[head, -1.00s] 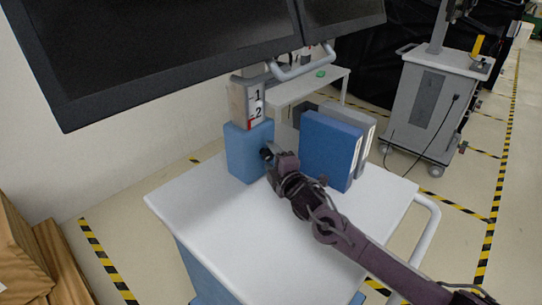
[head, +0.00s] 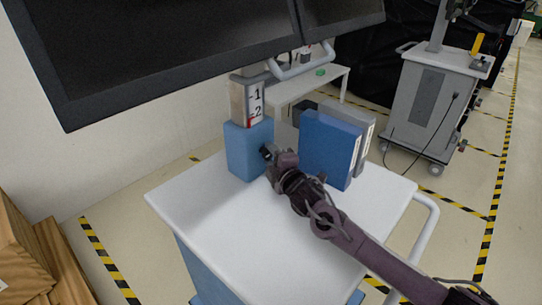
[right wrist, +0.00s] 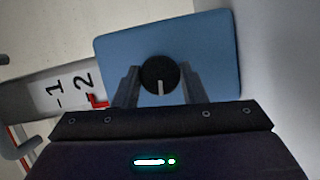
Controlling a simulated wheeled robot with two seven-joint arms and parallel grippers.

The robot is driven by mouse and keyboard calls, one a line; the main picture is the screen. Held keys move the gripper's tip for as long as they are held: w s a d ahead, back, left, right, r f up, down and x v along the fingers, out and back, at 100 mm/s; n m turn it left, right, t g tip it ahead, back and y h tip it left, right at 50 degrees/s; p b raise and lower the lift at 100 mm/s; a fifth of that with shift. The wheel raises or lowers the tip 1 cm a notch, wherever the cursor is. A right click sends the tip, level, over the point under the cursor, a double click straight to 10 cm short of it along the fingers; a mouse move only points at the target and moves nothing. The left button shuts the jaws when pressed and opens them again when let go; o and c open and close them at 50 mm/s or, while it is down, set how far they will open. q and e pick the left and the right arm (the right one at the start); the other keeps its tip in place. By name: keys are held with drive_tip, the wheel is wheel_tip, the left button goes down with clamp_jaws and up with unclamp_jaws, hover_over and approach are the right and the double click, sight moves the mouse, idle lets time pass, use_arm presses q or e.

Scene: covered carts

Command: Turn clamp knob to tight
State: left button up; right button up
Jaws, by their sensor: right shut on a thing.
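The clamp knob (right wrist: 160,74) is round and black with a pale pointer line, on the face of a blue clamp block (right wrist: 215,55). In the right wrist view the pointer line runs from the knob's middle toward the gripper body. My right gripper (right wrist: 158,88) is shut on the knob, one finger on each side. In the head view the blue block (head: 248,150) stands on the cart top, and my right gripper (head: 270,155) reaches its right side, mostly hiding the knob. A post with a scale marked 1 and 2 (head: 247,102) rises from the block. My left gripper is not in view.
Blue and grey binders (head: 329,148) stand upright just right of my gripper on the white cart top (head: 215,220). A large dark monitor (head: 160,50) hangs above. The front left of the cart top is clear.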

drive_tip(key=m+p, duration=0.1)
drive_tip(key=m+g+p, duration=0.1)
drive_tip(key=shift+r+m+p, duration=0.25)
drive_tip(key=shift+m+p, duration=0.05)
drive_tip(key=shift+m, duration=0.1)
drive_tip(key=shift+w+d+m+g+y+p, duration=0.1)
drive_tip(key=shift+m+g+y+p, duration=0.35)
drive_tip(key=shift+m+g+p, duration=0.85)
drive_tip(key=shift+d+m+g+y+p, duration=0.1)
drive_tip(key=shift+m+g+y+p, duration=0.4)
drive_tip(key=shift+m, duration=1.35)
drive_tip(key=shift+w+d+m+g+y+p, duration=0.1)
drive_tip(key=shift+m+g+y+p, duration=0.25)
drive_tip(key=shift+m+g+p, duration=1)
drive_tip(key=shift+m+t, duration=0.3)
drive_tip(key=shift+t, duration=0.05)
drive_tip(key=o, duration=1)
